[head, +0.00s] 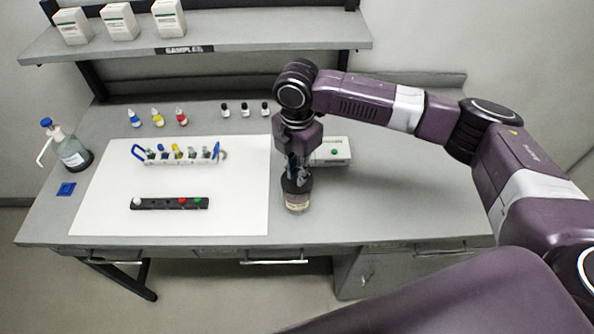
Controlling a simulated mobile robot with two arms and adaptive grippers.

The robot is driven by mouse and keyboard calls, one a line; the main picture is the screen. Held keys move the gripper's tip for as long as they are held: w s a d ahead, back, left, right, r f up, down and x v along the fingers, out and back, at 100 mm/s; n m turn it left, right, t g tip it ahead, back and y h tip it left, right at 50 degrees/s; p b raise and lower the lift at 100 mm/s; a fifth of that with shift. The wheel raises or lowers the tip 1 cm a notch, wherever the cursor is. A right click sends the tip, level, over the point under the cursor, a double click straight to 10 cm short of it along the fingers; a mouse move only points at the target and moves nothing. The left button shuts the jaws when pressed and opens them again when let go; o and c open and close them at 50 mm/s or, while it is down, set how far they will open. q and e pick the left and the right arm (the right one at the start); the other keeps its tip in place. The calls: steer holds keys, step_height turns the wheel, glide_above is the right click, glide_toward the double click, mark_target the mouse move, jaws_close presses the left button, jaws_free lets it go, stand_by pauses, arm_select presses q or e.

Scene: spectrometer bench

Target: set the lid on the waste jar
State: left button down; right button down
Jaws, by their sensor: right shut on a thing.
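The waste jar (297,201), squat with a pale label, stands on the bench just right of the white mat. My right gripper (297,176) points straight down at the jar's top and is shut on a dark lid (295,185). The lid is at the jar's mouth. The fingers partly cover it, and I cannot tell whether it rests fully on the rim or sits slightly above it. The jar looks upright. My left gripper is not in view.
A white mat (100,215) holds a rack of vials (180,161) and a black strip with coloured caps (169,204). A pale instrument with a green button (336,153) stands close behind the gripper. A wash bottle (72,153) stands far left. The bench's right side is clear.

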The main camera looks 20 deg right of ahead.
steer(key=shift+f, duration=0.2)
steer(key=shift+f, duration=0.5)
steer(key=shift+f, duration=0.15)
steer(key=c, duration=1.8)
jaws_free()
step_height(320, 180, up, 12)
